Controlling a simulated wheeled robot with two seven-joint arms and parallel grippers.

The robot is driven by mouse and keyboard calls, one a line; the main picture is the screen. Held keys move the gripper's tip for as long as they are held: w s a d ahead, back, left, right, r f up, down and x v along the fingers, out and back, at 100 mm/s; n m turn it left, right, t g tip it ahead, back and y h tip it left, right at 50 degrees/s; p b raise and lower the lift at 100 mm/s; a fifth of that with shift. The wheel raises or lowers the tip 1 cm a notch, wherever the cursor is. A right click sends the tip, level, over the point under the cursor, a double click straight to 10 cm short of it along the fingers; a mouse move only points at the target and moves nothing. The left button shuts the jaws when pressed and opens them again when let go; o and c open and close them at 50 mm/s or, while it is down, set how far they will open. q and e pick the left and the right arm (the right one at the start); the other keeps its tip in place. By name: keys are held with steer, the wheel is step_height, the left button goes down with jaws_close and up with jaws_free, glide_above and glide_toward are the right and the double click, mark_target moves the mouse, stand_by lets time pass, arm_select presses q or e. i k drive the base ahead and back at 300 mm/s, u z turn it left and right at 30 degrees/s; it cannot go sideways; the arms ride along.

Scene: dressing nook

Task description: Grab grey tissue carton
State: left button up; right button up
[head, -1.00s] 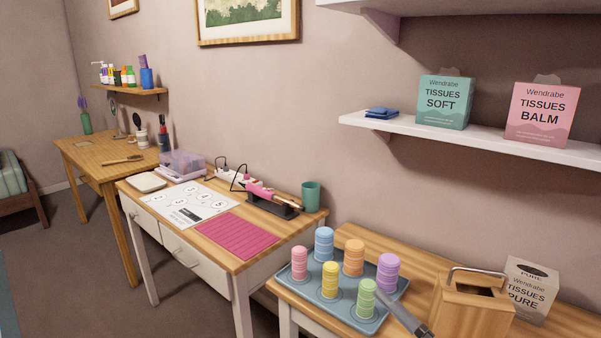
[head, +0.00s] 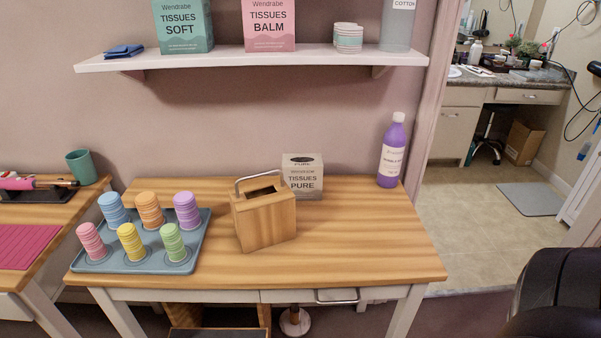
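The grey tissue carton (head: 303,177), printed "TISSUES PURE", stands upright at the back of the wooden table (head: 350,240), near the wall. Its lower left part is hidden behind a wooden box with a metal handle (head: 264,218). Two other tissue cartons, a green "SOFT" one (head: 184,28) and a pink "BALM" one (head: 269,26), stand on the shelf above. Neither of my grippers shows in the head view.
A blue-grey tray (head: 92,266) with several coloured stacks is on the table's left. A purple bottle (head: 392,152) stands at the back right. The table's right front is clear. The white shelf (head: 230,58) overhangs behind. A doorway opens at right.

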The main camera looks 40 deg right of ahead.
mark_target(303, 173)
steer(key=z, duration=1.25)
steer(key=i, duration=0.1)
